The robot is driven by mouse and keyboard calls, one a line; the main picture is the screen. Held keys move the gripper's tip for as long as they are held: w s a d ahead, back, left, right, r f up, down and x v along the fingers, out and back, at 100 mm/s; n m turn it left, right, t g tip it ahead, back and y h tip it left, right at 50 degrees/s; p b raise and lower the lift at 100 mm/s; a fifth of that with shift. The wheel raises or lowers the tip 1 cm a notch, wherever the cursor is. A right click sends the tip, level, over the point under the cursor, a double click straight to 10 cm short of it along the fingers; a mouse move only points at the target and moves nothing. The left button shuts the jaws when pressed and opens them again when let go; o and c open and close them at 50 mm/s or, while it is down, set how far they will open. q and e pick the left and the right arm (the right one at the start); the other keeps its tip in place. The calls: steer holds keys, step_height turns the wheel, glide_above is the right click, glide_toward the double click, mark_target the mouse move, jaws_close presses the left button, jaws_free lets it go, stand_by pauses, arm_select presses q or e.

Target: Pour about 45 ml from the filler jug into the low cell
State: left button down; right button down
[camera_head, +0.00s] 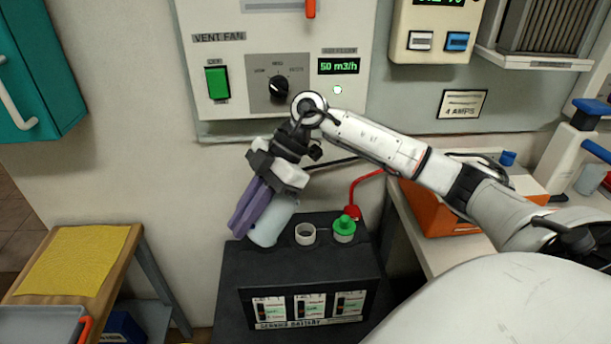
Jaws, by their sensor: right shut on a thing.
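The service battery (231,280) is a black box with several labelled level gauges (308,307) on its front. On its top is an open pale filler neck (305,234), and right of it a green cap (344,229). My right gripper (242,222), with purple fingers, is shut on the pale, translucent filler jug (271,224). The jug is at the battery's left top, left of the open neck, and looks tilted. The fingers hide part of it. I cannot tell whether liquid is flowing or which cell is low. My left gripper is not in view.
A vent fan panel (232,54) with a green switch is on the wall behind. A red cable (366,180) runs to the battery's back right. An orange case (430,214) is on the right counter. A yellow cloth (75,258) and a grey tray (40,322) are on the left table.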

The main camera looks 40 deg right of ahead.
steer(key=shift+w+a+f+g+h, duration=0.25)
steer(key=shift+a+f+h, duration=0.4)
steer(key=shift+h, duration=0.6)
steer(key=shift+w+a+f+g+h, duration=0.1)
steer(key=shift+a+f+g+h, duration=0.2)
steer(key=shift+f+h, duration=0.7)
steer(key=shift+w+a+f+g+h, duration=0.2)
steer(key=shift+a+f+h, duration=0.35)
steer(key=shift+h, duration=0.9)
steer(key=shift+r, duration=2.5)
